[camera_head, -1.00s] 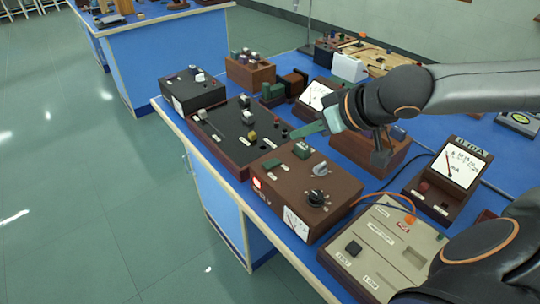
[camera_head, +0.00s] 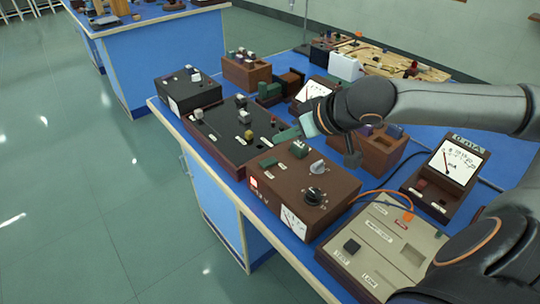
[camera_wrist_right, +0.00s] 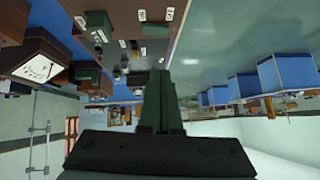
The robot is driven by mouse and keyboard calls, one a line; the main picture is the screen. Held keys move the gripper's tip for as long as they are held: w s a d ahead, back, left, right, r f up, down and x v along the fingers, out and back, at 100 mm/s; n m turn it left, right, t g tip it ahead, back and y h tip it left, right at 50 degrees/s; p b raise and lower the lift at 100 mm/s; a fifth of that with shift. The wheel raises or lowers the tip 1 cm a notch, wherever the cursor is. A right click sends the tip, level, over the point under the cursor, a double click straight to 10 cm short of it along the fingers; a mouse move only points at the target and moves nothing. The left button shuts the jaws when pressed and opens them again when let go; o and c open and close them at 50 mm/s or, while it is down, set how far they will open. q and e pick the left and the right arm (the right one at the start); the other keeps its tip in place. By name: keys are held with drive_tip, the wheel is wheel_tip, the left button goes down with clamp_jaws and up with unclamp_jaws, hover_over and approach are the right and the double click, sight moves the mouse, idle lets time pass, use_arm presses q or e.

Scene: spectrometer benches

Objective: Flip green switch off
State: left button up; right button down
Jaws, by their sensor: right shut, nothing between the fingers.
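The green switch (camera_head: 299,149) sits on top of a brown control box (camera_head: 332,184), beside a grey knob and a round black dial. A red light (camera_head: 254,183) shows on the box's front left corner. My right gripper (camera_head: 279,137) has green fingers, shut together and empty. In the head view its tips appear just behind and left of the switch, above the border with the black panel; contact cannot be told. In the right wrist view the shut fingers (camera_wrist_right: 160,88) point toward the upside-down bench, and a green block (camera_wrist_right: 98,21) shows up left. My left gripper is not in view.
A black panel (camera_head: 222,146) with small knobs adjoins the brown box. A beige box (camera_head: 378,267) and a meter (camera_head: 443,182) stand to the right. A brown block with plugs (camera_head: 377,153) lies under my right arm. Open floor (camera_head: 80,220) is at left.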

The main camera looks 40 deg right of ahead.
sight(268, 158)
drive_tip(key=shift+x, duration=1.4)
drive_tip(key=f, duration=0.1)
drive_tip(key=w+f, duration=0.1)
drive_tip(key=f, duration=0.2)
drive_tip(key=shift+w+a, duration=0.2)
drive_tip(key=shift+a, duration=0.15)
drive_tip(key=shift+a+f+b, duration=0.1)
drive_tip(key=shift+f+b, duration=0.25)
drive_tip(key=shift+f, duration=0.4)
drive_tip(key=shift+a+f+p, duration=0.1)
drive_tip(key=shift+a+p, duration=0.05)
drive_tip(key=shift+p, duration=0.2)
drive_tip(key=shift+s+f+h, duration=0.1)
drive_tip(key=shift+f+h, duration=0.05)
drive_tip(key=shift+h, duration=0.25)
drive_tip(key=shift+f, duration=0.15)
drive_tip(key=shift+d+p, duration=0.55)
drive_tip(key=shift+d, duration=0.3)
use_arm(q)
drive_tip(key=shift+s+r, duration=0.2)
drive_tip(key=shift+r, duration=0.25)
